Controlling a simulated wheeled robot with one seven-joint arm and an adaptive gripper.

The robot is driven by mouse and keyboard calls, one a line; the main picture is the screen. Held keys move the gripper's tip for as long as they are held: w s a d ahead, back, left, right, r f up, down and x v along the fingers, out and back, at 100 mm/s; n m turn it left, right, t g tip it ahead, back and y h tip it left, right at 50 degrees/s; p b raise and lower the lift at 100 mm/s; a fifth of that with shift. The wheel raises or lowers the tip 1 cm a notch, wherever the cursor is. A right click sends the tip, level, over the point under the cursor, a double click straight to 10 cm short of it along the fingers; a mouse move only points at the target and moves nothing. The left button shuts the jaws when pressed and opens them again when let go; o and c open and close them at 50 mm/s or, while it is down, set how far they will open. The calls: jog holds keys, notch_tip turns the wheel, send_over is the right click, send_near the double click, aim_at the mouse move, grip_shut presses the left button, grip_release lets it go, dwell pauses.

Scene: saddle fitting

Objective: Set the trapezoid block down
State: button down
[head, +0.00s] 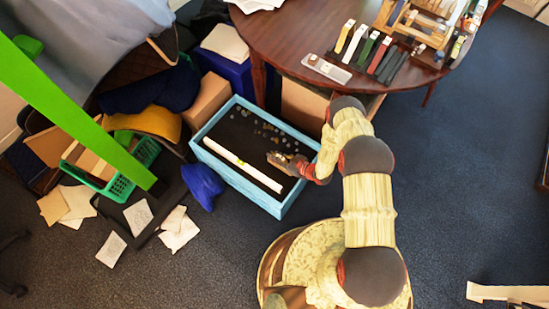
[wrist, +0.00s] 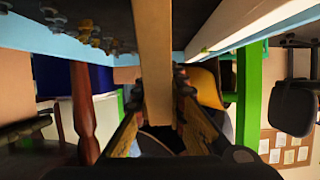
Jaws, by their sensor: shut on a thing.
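My gripper (head: 283,161) is over the blue box, just right of the white bar. In the wrist view its two fingers (wrist: 157,105) are shut on a long tan block (wrist: 154,50), which I take to be the trapezoid block. The block runs from between the fingers up to the top edge of the picture. In the head view the block is too small and covered to make out clearly. I cannot tell whether its far end touches anything.
The light blue box (head: 206,153) has a dark floor with a long white bar (head: 228,159) across it. A small yellow-green mark sits on the bar. Several small round pieces (head: 262,127) lie towards the back. A round wooden table (head: 290,28) stands behind; a green beam (head: 70,103) crosses at left.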

aim_at(286, 161)
jog(key=shift+f, duration=0.5)
jog(key=shift+f, duration=0.1)
jog(key=c, duration=1.8)
grip_release()
jog(key=shift+d, duration=0.15)
jog(key=p+v, duration=0.3)
jog(key=v, duration=0.7)
jog(key=shift+s+d+r+p, duration=0.1)
jog(key=shift+s+r+p, duration=0.05)
jog(key=shift+r+p, duration=0.15)
jog(key=shift+s+d+r, duration=0.15)
jog(key=shift+s+d, duration=0.3)
jog(key=shift+d, duration=0.05)
